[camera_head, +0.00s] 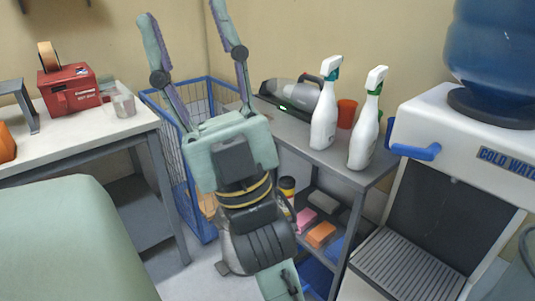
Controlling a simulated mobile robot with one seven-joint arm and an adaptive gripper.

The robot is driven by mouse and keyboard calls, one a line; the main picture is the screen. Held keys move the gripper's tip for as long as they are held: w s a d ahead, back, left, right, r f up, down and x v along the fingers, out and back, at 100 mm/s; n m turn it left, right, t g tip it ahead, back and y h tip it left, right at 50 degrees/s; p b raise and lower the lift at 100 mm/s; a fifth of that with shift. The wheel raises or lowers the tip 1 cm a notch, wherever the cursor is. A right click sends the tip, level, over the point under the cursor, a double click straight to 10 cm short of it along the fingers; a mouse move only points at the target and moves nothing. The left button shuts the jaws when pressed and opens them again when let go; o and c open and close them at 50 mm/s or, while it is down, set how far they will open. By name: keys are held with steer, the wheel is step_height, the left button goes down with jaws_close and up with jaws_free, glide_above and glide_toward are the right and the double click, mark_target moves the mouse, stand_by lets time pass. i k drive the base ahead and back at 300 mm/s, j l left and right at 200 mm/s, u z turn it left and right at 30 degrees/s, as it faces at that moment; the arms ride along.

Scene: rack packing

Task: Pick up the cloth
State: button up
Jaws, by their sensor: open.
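My gripper (184,12) is in the middle left of the head view. Its two long fingers are spread wide, with nothing between them, and point to the back wall over a blue wire basket. No thing is plainly a cloth. A blue patch (339,247) on the grey shelf unit's lower shelf could be a cloth, but it is small and partly hidden. My gripper is well to the left of it and apart from it.
The shelf unit's top (387,170) holds two white spray bottles (325,115), an orange cup (347,112) and a handheld vacuum (290,95). Pink and orange blocks (321,234) lie below. A water cooler (440,125) stands right, a bench (70,133) left, the wire basket (198,222) between.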

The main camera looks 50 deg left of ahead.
mark_target(307, 216)
steer(key=u, duration=1.15)
steer(key=j, duration=1.5)
steer(key=i+l, duration=0.25)
steer(key=i, duration=0.2)
steer(key=i+l, duration=0.25)
steer(key=i, duration=0.2)
